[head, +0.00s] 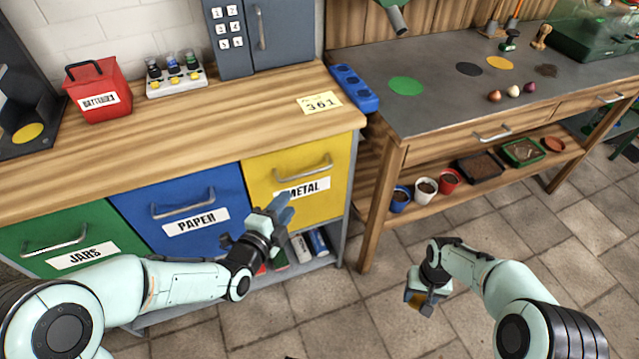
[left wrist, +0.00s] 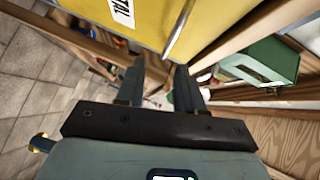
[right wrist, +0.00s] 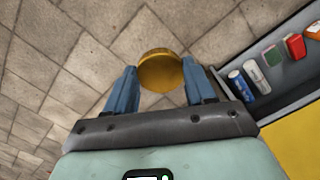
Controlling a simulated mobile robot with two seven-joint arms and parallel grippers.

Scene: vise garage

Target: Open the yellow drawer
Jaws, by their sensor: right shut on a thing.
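The yellow drawer (head: 262,177) labelled METAL is the rightmost of three drawers under the wooden counter. Its front is flush with its neighbours, so it looks closed. Its metal bar handle (head: 303,168) is above the label; the handle also shows in the left wrist view (left wrist: 180,28). My left gripper (head: 284,207) is in front of the drawer's lower left part, below the handle. Its fingers are apart with nothing between them and do not touch the handle. My right gripper (head: 416,300) is over the floor at right, shut on a round gold-yellow disc (right wrist: 160,72).
The blue PAPER drawer (head: 165,225) and green JARS drawer (head: 50,225) are to the left. A shelf with cans and boxes (head: 305,245) lies below the drawers. A potting table (head: 450,125) stands right. The tiled floor in front is clear.

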